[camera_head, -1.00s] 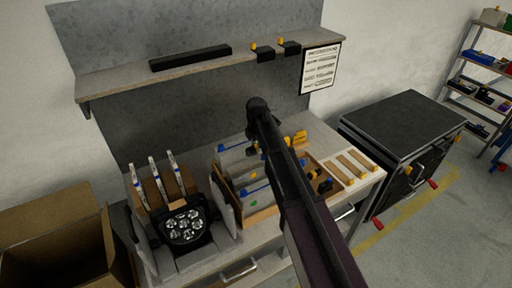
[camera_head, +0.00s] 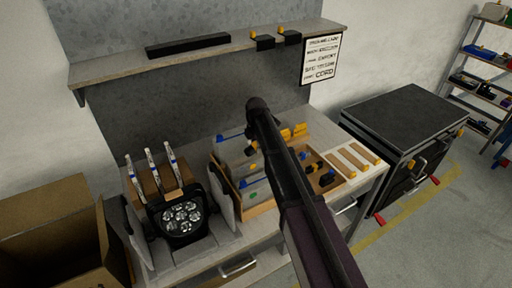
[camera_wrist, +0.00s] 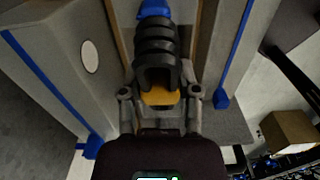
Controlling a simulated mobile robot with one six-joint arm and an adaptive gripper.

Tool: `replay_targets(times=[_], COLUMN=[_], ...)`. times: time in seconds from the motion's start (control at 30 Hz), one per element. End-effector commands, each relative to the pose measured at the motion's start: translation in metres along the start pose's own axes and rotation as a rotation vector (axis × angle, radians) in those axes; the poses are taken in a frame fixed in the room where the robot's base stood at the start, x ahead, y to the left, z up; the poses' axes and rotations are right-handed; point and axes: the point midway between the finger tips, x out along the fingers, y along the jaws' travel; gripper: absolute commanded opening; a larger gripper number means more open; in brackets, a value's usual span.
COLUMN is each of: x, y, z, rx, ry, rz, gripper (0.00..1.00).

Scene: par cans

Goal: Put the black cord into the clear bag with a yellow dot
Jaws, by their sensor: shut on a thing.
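My gripper (camera_wrist: 160,94) is shut on a black ribbed bundle, which looks like the black cord (camera_wrist: 156,50), with a yellow piece at its near end and blue at its far end. In the wrist view it is held between grey panels with blue edge strips. The left panel (camera_wrist: 60,50) carries a pale round dot whose colour looks white. In the head view, clear bags (camera_head: 256,190) with blue strips stand in a wooden rack (camera_head: 262,208) on the bench. A dot with a yellow tint is too small to tell apart. My arm hides the gripper and cord there.
A round black lamp (camera_head: 182,217) and upright blue-tipped strips (camera_head: 172,160) stand left of the rack. A divided tray (camera_head: 352,161) lies right. A shelf (camera_head: 110,68) hangs above. An open cardboard box (camera_head: 50,240) is at left, a black-topped cabinet (camera_head: 402,122) at right.

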Motion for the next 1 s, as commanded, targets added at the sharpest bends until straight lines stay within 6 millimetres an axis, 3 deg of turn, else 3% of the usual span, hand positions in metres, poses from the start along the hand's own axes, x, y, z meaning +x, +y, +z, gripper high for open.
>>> replay_targets(times=[1.0], x=[0.056], y=[0.0], z=[0.004], rx=[0.004], ry=[-0.006], rz=[0.0], gripper=[0.0])
